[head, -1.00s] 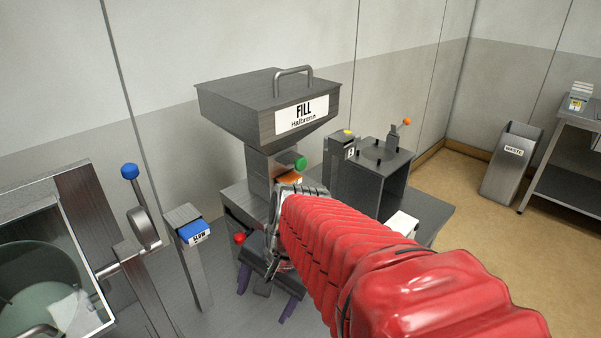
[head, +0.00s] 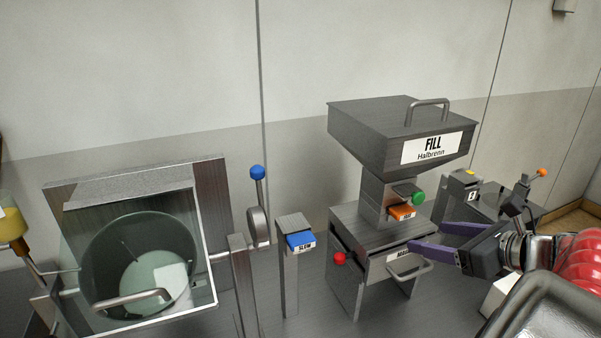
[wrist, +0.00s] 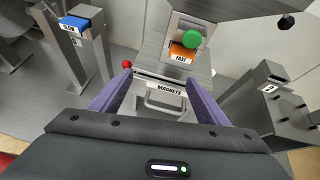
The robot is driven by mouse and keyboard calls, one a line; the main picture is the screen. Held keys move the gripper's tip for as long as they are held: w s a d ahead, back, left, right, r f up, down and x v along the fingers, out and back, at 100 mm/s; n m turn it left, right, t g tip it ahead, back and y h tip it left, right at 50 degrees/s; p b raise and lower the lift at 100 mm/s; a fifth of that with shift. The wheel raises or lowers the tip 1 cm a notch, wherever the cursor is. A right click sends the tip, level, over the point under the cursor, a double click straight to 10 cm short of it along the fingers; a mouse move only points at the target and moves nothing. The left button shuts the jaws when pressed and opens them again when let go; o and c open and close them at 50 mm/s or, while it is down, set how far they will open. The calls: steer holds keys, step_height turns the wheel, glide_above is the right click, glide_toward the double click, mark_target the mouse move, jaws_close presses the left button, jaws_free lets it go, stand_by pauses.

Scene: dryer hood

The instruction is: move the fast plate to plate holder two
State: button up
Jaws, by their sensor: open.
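The orange fast plate (head: 402,212) sits on the front of the filling machine's neck, under a green knob (head: 417,198). Its FAST label reads clearly in the wrist view (wrist: 181,57). My gripper (head: 424,240) is open and empty in front of the machine, with its purple fingers apart. In the wrist view the fingers (wrist: 158,80) flank the MAGNETS drawer, with the plate beyond them. A post at the left holds the blue slow plate (head: 300,241).
The MAGNETS drawer handle (head: 408,268) and a red knob (head: 339,258) stick out below the plate. The FILL hopper (head: 385,140) overhangs it. A blue-knobbed lever (head: 257,172) and a glass-fronted drum (head: 150,250) stand left.

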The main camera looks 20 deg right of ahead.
mark_target(406, 212)
steer(key=d+r+m, duration=0.1)
steer(key=s+d+r+m+t+h, duration=0.1)
steer(key=d, duration=0.1)
steer(key=shift+d+r, duration=0.2)
steer(key=shift+r, duration=0.15)
steer(key=shift+w+f, duration=0.1)
steer(key=shift+x, duration=6.75)
steer(key=shift+w+d, duration=0.1)
steer(key=shift+c, duration=0.2)
steer(key=c, duration=1.4)
steer(key=shift+c, duration=0.2)
steer(key=s, duration=0.7)
steer(key=shift+s+d, duration=0.15)
steer(key=shift+s, duration=0.05)
